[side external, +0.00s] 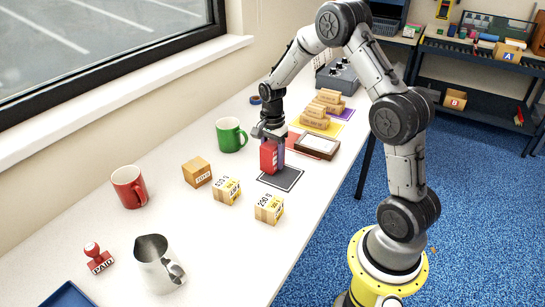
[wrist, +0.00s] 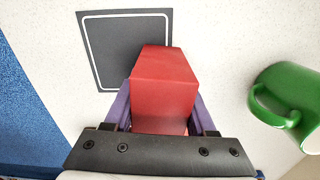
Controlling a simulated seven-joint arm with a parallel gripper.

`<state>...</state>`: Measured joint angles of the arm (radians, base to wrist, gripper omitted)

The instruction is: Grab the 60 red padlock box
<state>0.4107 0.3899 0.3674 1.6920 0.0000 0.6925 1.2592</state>
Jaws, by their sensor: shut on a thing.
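A red box (side external: 268,157) stands upright at the far-left edge of a dark mat with a white outline (side external: 283,177), in the side view. My gripper (side external: 272,147) is shut on it from above. In the wrist view the red box (wrist: 163,85) sits between the purple fingers of my gripper (wrist: 161,112), and it overlaps the lower right of the dark mat (wrist: 105,50). No number or padlock mark is readable on the faces I see. I cannot tell whether the box touches the table.
A green mug (side external: 230,135) stands close to the left of my gripper. Small cartons (side external: 227,191), a red mug (side external: 129,187), a metal pitcher (side external: 158,262) and a red stamp (side external: 97,257) are nearer the front.

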